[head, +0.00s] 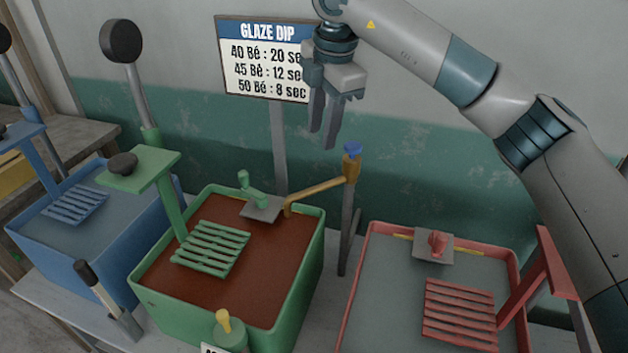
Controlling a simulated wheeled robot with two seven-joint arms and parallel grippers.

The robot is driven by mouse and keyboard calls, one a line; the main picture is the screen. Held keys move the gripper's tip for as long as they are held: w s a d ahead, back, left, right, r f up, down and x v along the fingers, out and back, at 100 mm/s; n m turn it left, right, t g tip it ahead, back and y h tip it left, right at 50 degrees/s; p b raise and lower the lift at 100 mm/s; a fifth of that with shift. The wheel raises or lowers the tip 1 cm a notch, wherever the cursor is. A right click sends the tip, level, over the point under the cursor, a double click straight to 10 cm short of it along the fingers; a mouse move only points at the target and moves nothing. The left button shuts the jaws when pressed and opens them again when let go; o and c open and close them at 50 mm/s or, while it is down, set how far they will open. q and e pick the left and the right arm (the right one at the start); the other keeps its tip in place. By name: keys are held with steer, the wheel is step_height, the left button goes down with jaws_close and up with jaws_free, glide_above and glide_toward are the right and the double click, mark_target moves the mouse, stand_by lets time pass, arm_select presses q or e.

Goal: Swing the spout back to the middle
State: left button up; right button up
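The brass spout (318,191) runs from the top of an upright post left and down, and its end hangs over the back right corner of the green tub (312,262). A blue cap (352,149) tops the spout's pivot. My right gripper (323,140) hangs above and slightly left of the pivot in the picture, fingers pointing down. Its two fingers look apart with nothing between them, and it does not appear to touch the spout. My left gripper is out of view.
The green tub holds brown-red glaze and a slatted rack (210,248). A blue tub (85,232) stands left and a red-rimmed tub (372,285) right, both with greyish liquid. A glaze sign (265,60) is behind. Tall levers (135,75) rise at left.

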mark_target(313, 188)
steer(key=f+p, duration=0.1)
steer(key=f, duration=0.3)
steer(key=w+a+f+p, duration=0.1)
steer(key=f+p, duration=0.1)
steer(key=f, duration=0.3)
steer(key=w+f+p, duration=0.1)
steer(key=f+p, duration=0.1)
steer(key=f, duration=0.3)
steer(key=shift+w+a+f, duration=0.1)
steer(key=shift+w+a, duration=0.05)
steer(key=shift+a, duration=0.1)
steer(key=shift+w+f+p, duration=0.15)
steer(key=shift+f+p, duration=0.15)
steer(key=shift+f, duration=0.35)
jaws_close()
